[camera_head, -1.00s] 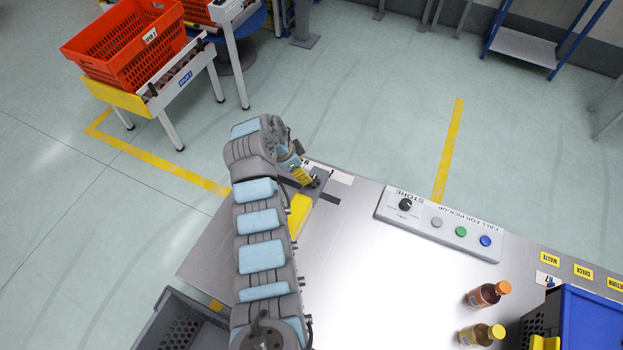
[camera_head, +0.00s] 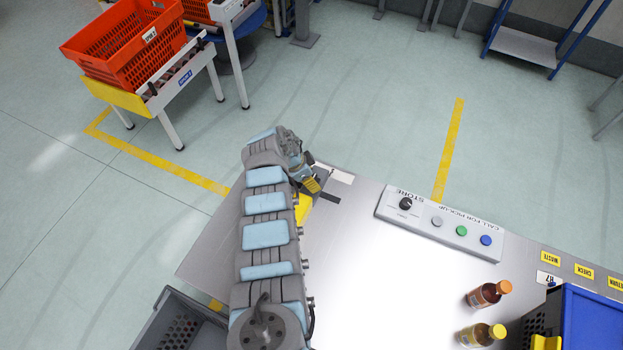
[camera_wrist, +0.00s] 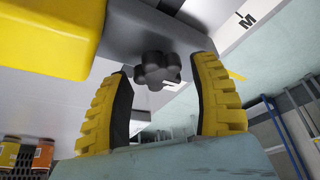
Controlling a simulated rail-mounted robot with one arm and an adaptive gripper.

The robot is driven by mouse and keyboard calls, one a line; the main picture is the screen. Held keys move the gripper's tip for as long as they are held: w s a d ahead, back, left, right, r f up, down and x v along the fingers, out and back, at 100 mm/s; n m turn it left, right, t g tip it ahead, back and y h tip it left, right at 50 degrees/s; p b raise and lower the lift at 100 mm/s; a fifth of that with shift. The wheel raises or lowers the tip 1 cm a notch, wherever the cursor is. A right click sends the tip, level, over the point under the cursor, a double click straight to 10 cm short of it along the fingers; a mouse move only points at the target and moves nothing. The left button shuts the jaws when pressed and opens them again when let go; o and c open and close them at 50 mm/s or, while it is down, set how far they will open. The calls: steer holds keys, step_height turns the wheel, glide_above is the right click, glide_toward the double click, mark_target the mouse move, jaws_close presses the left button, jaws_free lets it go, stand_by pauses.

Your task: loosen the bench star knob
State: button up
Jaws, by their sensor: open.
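The star knob (camera_wrist: 157,70) is dark and lobed. In the wrist view it sits on the face of a grey block (camera_wrist: 135,35), beside a yellow block (camera_wrist: 50,32). My gripper (camera_wrist: 165,95) is open, with its yellow ribbed fingers on either side of the knob in that view. I cannot tell whether either finger touches it. In the head view my gripper (camera_head: 312,184) is at the bench's far left corner, next to the yellow block (camera_head: 303,208). There the knob is hidden behind my gripper.
The bench (camera_head: 345,260) bears a control box (camera_head: 440,225) with a black dial and coloured buttons. Two bottles (camera_head: 488,293) and a blue bin (camera_head: 590,320) stand at right. A grey crate (camera_head: 170,320) is at lower left. An orange tote (camera_head: 125,45) is on a stand behind.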

steer(key=shift+d+f, duration=0.1)
steer(key=shift+f, duration=0.2)
steer(key=c, duration=0.9)
